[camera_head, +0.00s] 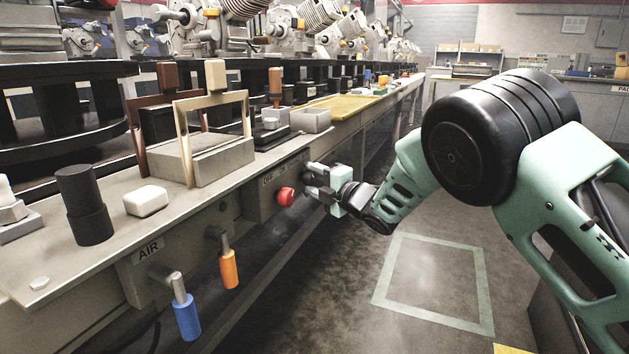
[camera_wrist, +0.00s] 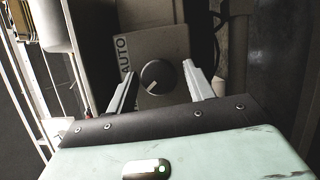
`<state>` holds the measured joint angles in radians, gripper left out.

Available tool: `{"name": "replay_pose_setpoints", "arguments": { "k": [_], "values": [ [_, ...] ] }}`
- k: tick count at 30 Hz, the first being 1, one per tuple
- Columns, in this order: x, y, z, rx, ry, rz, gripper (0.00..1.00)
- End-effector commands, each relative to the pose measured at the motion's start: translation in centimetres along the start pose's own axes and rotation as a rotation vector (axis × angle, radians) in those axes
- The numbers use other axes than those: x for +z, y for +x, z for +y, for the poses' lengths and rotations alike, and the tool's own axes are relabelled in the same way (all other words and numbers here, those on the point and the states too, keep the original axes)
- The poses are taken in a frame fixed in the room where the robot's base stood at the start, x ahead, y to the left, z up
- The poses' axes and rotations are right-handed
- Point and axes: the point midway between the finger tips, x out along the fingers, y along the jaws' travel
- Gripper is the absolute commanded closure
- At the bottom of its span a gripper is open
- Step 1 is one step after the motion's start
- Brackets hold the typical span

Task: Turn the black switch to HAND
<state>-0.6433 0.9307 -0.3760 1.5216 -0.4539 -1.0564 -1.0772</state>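The black switch (camera_wrist: 158,77) is a round knob with a white pointer line on a grey plate (camera_wrist: 178,45) in the wrist view. The pointer lies toward the lower left of the knob. The word AUTO (camera_wrist: 122,54) stands along the plate's left edge; no HAND label is readable. My gripper (camera_wrist: 160,66) is open, with one finger on each side of the knob and gaps between. I cannot tell how far the fingertips are from the plate. In the head view my gripper (camera_head: 308,181) is at the bench's front panel and hides the switch.
A red button (camera_head: 286,197) sticks out of the panel just left of my gripper. Orange (camera_head: 229,269) and blue (camera_head: 186,316) valve handles hang below the bench edge (camera_head: 130,262). The floor (camera_head: 430,275) on the right is clear.

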Motion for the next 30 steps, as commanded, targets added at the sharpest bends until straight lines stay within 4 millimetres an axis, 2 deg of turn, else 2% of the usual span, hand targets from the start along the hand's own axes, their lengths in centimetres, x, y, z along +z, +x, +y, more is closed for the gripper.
{"name": "replay_pose_setpoints", "arguments": {
  "k": [9, 14, 17, 30],
  "values": [
    [0.1, -0.1, 0.1, 0.001, 0.001, -0.002, 0.42],
    [0.2, -1.2, 0.2, -0.001, 0.003, -0.003, 0.42],
    [0.2, -2.9, 0.3, -0.002, 0.003, -0.004, 0.42],
    [0.2, -13.0, 0.3, -0.002, 0.003, -0.004, 0.42]
  ]
}}
